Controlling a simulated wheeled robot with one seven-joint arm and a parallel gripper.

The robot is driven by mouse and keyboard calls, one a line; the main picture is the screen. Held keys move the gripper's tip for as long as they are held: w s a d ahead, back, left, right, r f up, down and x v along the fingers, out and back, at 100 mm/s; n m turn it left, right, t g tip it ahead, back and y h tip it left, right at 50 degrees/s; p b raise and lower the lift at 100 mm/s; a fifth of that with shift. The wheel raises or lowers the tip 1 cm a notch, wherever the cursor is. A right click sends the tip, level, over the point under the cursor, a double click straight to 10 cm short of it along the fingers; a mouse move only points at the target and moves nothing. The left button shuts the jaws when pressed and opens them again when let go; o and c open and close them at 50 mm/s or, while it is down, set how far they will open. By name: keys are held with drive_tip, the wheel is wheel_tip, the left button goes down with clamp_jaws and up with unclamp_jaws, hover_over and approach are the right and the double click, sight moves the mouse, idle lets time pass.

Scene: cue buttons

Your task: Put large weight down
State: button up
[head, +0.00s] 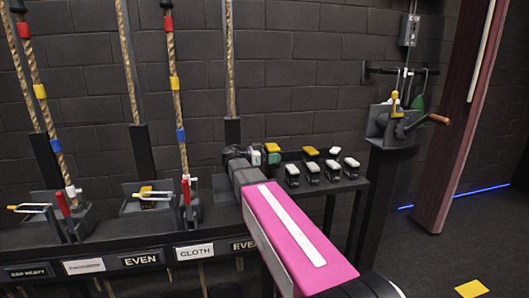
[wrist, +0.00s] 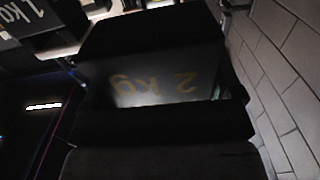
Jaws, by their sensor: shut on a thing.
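A dark weight (wrist: 165,82) marked "2 kg" fills the middle of the wrist view, its lettering upside down. My gripper (head: 238,153) is shut on it; dark gripper parts cross the lower part of the wrist view. In the head view my gripper is at the far end of my magenta arm, at the left end of a row of black blocks. The weight cannot be made out clearly there. Another block (wrist: 28,22) marked "1 kg" shows at the upper left of the wrist view.
Several black blocks with white or yellow tops (head: 311,172) stand on a dark shelf right of my gripper. Rope locks with red handles (head: 187,190) and ropes (head: 177,90) stand to the left. A crank unit (head: 392,122) is at the right. A brick wall is behind.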

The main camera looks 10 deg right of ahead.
drive_tip(key=shift+d+f, duration=0.3)
drive_tip(key=shift+d, duration=0.35)
drive_tip(key=shift+d+f, duration=0.3)
drive_tip(key=shift+d, duration=0.35)
drive_tip(key=shift+d+f, duration=0.3)
drive_tip(key=shift+d, duration=0.35)
drive_tip(key=d+f, duration=0.2)
drive_tip(key=shift+d, duration=0.35)
drive_tip(key=shift+f, duration=0.1)
drive_tip(key=shift+f, duration=0.1)
drive_tip(key=o, duration=1.7)
drive_tip(key=shift+f, duration=0.1)
